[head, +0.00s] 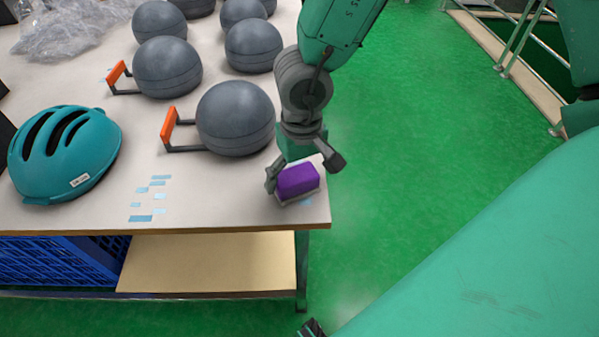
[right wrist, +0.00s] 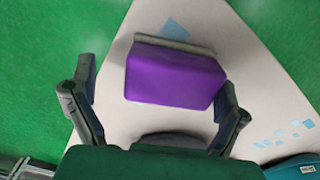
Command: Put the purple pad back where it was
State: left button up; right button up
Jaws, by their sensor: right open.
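The purple pad (head: 297,181) has a grey layer along its lower edge and is at the front right corner of the table (head: 228,213). My right gripper (head: 303,171) is above the pad with its fingers apart. A light blue mark (right wrist: 176,31) shows on the table beside the pad's grey edge. I cannot tell whether the pad rests flat on the table. My left gripper is not seen.
Several grey domes (head: 236,120), some with orange handles, stand behind to the left. A teal helmet (head: 64,152) and several light blue marks (head: 159,183) lie on the left part of the table. A blue crate (head: 60,262) is underneath. Green floor lies right of the table.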

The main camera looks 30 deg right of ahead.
aim_at(294, 175)
jog(key=shift+a+r, duration=0.35)
jog(key=r, duration=0.1)
jog(key=r+p, duration=0.1)
jog(key=r, duration=0.1)
jog(key=r+p, duration=0.1)
jog(key=r, duration=0.1)
jog(key=shift+a+r, duration=0.15)
jog(key=shift+a, duration=0.2)
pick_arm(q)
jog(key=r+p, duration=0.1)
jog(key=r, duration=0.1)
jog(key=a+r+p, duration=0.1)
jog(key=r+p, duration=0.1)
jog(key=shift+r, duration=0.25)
pick_arm(e)
notch_tip(294, 175, up, 7)
jog(key=shift+d+f, duration=0.15)
jog(key=shift+f, duration=0.05)
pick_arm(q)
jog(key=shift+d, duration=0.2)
pick_arm(e)
jog(key=shift+d, duration=0.2)
